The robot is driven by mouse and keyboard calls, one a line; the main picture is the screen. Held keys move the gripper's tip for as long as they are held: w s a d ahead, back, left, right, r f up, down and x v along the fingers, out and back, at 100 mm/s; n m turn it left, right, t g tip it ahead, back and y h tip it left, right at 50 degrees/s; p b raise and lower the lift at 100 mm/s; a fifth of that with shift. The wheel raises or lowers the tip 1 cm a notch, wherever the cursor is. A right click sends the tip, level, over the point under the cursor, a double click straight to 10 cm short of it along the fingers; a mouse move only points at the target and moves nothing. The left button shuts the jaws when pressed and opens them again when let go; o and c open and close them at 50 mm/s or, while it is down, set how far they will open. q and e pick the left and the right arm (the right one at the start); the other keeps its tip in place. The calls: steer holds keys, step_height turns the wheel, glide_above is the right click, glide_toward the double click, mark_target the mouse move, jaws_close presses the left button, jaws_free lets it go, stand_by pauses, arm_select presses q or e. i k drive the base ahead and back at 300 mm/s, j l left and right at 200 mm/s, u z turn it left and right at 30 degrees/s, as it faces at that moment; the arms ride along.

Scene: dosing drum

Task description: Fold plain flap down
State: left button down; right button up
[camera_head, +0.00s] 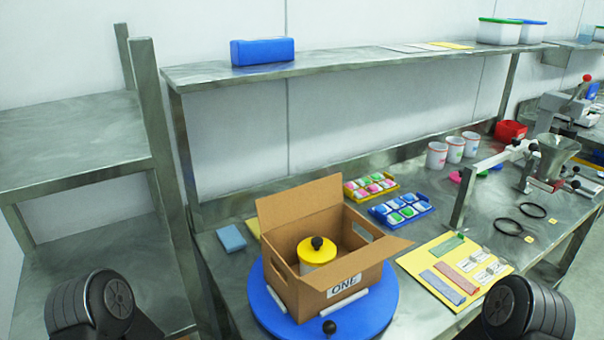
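An open brown cardboard box (292,290) stands on a round blue turntable (385,305). Its front wall bears a white label reading ONE. One plain flap (299,208) stands upright along the back left edge. Another plain flap (372,249) sticks outward from the right edge, nearly level. Inside the box is a white drum with a yellow lid (309,253) and a black knob; its lower part is hidden. Dark rounded parts of my two arms show at the bottom left and bottom right corners, apart from the box. Neither gripper's fingers are in view.
A black knob (329,327) rises at the turntable's front edge. A yellow board with cards (436,293) lies to the right. Trays of colored packets (401,209), white cups (454,149) and a metal dispenser (553,158) stand beyond. A shelf (350,62) runs above the bench.

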mark_target(274, 210)
steer(key=k+l+z, duration=0.15)
steer(key=l+z, duration=0.15)
steer(key=l, duration=0.6)
steer(key=l+z, duration=0.35)
steer(key=l, duration=0.6)
